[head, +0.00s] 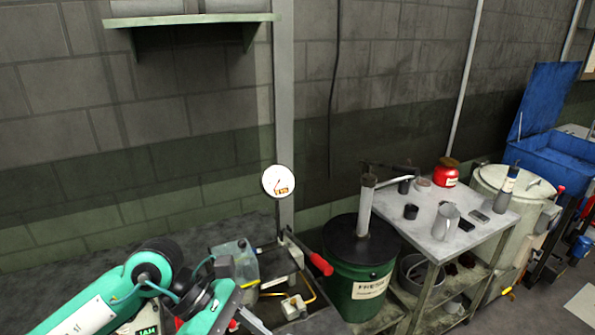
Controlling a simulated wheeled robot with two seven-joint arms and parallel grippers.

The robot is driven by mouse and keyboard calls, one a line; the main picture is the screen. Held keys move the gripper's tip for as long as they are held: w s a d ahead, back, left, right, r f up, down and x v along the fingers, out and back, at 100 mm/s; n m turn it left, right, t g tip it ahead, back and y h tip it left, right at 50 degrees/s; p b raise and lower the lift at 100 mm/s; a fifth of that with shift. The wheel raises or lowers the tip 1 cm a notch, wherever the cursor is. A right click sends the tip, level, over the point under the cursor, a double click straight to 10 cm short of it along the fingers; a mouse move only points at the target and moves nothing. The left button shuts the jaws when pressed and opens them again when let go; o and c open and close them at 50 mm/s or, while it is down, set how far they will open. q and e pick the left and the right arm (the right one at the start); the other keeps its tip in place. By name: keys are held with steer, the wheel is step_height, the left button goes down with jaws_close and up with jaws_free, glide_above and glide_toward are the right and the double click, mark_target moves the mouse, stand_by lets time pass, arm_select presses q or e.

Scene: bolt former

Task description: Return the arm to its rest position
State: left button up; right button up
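My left arm, teal with black joints, comes in from the lower left and bends in front of the bench. Its wrist end reaches the bottom edge of the head view. A grey piece beside it, which looks like part of my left gripper (252,321), shows at the bottom edge. The rest of the gripper is cut off or hidden, so I cannot tell whether it is open or holds anything. My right arm and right gripper are not in view.
A green drum (355,290) with a pump stands to the right. Beyond it are a metal table (462,243) with a jug (446,222) and a blue bin (553,160).

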arm_select(q)
steer(key=s+d+r+n+g+h, duration=0.1)
steer(key=s+d+r+n+h, duration=0.1)
steer(key=d+r+h, duration=0.25)
steer(key=w+a+r+n+t+h, duration=0.2)
steer(key=w+r+n+t+h, duration=0.3)
steer(key=r+n+t+h, duration=0.85)
steer(key=w+a+f+n+t+y, duration=0.45)
steer(key=a+f+n+y, duration=0.2)
steer(key=n+y, duration=0.6)
steer(key=w+a+f+n+t+y, duration=0.3)
steer(key=a+f+n+t+y, duration=0.45)
steer(key=n, duration=0.85)
step_height(320, 180, down, 9)
steer(key=s+a+n+g+y, duration=0.2)
steer(key=n+g+y, duration=0.3)
steer(key=y, duration=0.1)
steer(key=s+a+f+n+g, duration=0.2)
steer(key=s+f+n+g, duration=0.4)
steer(key=s+f+g, duration=1.15)
step_height(320, 180, down, 31)
steer(key=s+t, duration=0.3)
steer(key=s+a+f+g, duration=0.1)
steer(key=s+a+f, duration=0.2)
steer(key=s+f, duration=1.6)
step_height(320, 180, down, 2)
steer(key=shift+s+a+f+y, duration=0.2)
steer(key=shift+s+y, duration=0.2)
